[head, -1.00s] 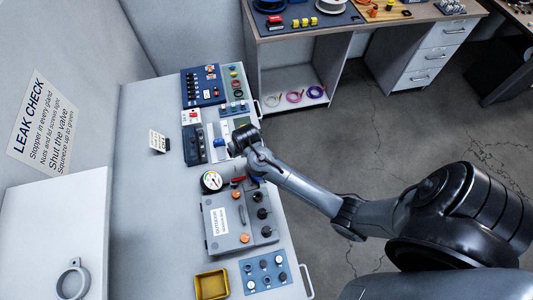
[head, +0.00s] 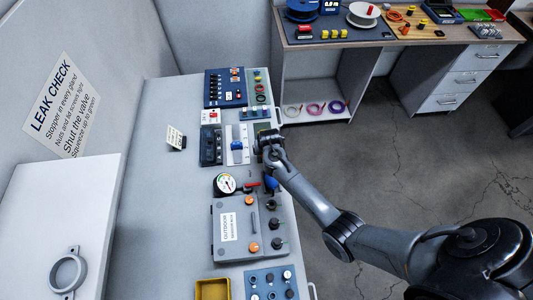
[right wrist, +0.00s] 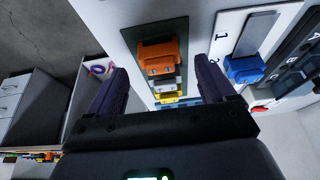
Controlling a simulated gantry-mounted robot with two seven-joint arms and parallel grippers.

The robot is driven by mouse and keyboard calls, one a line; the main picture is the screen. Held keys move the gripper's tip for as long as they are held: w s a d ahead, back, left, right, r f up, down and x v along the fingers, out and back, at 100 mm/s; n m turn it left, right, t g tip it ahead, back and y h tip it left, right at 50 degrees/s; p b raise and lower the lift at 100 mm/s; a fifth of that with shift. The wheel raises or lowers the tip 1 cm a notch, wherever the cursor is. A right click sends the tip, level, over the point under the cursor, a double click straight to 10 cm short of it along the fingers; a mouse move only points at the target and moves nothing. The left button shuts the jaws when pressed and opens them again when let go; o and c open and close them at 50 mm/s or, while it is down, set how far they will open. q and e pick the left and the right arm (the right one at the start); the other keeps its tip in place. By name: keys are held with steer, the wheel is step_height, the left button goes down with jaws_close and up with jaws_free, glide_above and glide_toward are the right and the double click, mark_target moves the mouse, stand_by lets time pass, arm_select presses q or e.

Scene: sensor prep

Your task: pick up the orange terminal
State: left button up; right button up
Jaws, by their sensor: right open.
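The orange terminal (right wrist: 158,57) sits at the near end of a row of terminals on a dark green plate (right wrist: 134,36) in the right wrist view. White or grey and yellow terminals sit beyond it in the row. My right gripper (right wrist: 156,78) is open, with one dark finger on each side of the row. The orange terminal shows between the fingers, and I cannot tell whether they touch it. In the head view my right gripper (head: 267,142) is over the green plate (head: 263,127) and hides the orange terminal. My left gripper is not in view.
A white board with a blue lever (right wrist: 244,68) stands right beside the plate. A pressure gauge (head: 225,184), a blue squeeze bulb (head: 270,182) and a grey enclosure (head: 226,232) are nearer on the bench. A yellow bin (head: 213,289) is at the front.

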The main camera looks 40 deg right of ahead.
steer(key=shift+x, duration=1.45)
steer(key=c, duration=1.1)
